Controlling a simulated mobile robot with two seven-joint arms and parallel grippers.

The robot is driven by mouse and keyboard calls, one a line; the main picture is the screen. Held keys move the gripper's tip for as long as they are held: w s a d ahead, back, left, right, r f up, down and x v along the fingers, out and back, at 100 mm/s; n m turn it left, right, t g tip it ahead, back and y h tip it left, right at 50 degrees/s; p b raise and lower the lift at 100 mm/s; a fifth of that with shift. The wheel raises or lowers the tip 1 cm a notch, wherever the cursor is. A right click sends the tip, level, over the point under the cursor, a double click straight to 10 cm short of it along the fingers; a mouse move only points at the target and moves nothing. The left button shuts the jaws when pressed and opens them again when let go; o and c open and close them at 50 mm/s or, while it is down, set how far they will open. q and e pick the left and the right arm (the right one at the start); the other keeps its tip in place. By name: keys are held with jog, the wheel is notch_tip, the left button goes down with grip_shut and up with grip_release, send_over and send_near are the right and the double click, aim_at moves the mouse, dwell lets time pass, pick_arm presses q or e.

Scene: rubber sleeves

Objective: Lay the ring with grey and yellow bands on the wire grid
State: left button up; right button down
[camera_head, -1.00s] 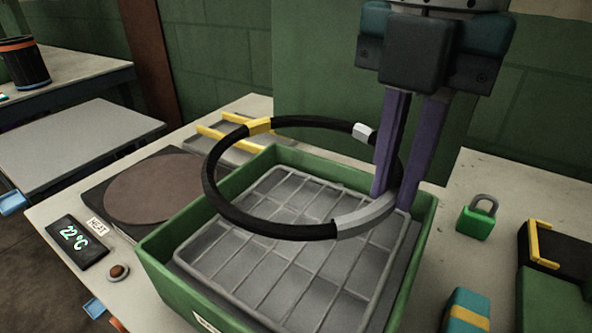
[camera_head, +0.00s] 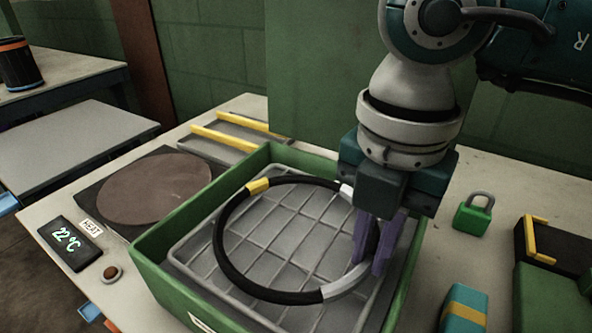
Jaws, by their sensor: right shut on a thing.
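The black ring with grey and yellow bands (camera_head: 231,208) is inside the green box, at or just above the wire grid (camera_head: 290,225). Its yellow band is at the far left, and its grey bands are at the right side and front right. My right gripper (camera_head: 372,262) comes down from above with its purple fingers on the right side of the ring, shut on it. The fingers hide part of the ring there. Whether the ring touches the grid all round I cannot tell. My left gripper is not in view.
The green box (camera_head: 160,283) has raised walls around the grid. A round brown hot plate (camera_head: 155,187) and a 22 °C display (camera_head: 70,243) are at left. A tray with yellow bars (camera_head: 222,140) lies behind. A green padlock (camera_head: 473,212) and a teal-yellow block (camera_head: 464,308) stand at right.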

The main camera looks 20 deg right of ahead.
jog(key=c, duration=0.9)
grip_release()
notch_tip(320, 180, up, 12)
jog(key=shift+r, duration=0.1)
